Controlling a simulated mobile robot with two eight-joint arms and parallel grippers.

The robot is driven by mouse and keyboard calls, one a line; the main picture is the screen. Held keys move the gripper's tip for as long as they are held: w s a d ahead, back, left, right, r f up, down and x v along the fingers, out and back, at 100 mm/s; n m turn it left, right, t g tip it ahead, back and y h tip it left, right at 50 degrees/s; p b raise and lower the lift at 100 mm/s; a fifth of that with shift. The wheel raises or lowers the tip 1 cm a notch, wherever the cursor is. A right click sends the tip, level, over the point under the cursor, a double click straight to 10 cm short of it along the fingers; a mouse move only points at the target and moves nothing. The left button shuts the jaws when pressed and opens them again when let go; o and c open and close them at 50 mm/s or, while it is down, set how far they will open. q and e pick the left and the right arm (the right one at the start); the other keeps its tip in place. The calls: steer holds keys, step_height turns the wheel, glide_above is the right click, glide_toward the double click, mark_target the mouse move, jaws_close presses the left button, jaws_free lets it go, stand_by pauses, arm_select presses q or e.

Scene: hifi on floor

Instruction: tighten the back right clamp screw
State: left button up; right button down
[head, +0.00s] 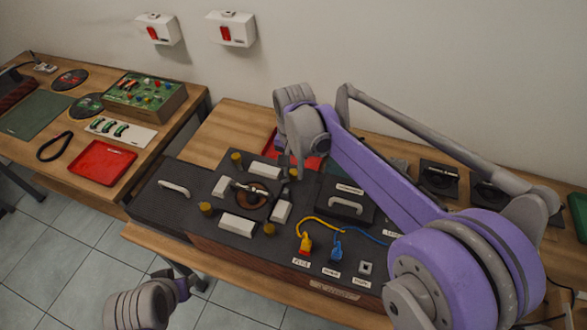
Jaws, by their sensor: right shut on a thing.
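The dark hifi unit (215,241) has a round turntable-like part (251,208) with white blocks around it and brass clamp screws near its corners. The back right clamp screw (293,173) is mostly hidden under my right gripper (297,168), which points down over it and is shut on it. The back left screw (236,157), front left screw (205,208) and front right screw (269,229) stand free. My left gripper (184,288) is low at the bottom left, in front of the table and away from the unit. Its fingers are too small to read.
A lid with a handle (347,204), yellow and blue plugs with cables and a small switch (365,267) lie right of the screws. A red tray (101,163) and a green circuit box (145,97) are on the left table. My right arm hides the table's right part.

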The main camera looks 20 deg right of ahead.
mark_target(293, 172)
stand_by(0.4)
steer(key=c, duration=0.6)
jaws_free()
steer(key=shift+r, duration=0.1)
step_height(293, 172, up, 11)
steer(key=shift+p, duration=0.3)
steer(key=shift+f, duration=0.2)
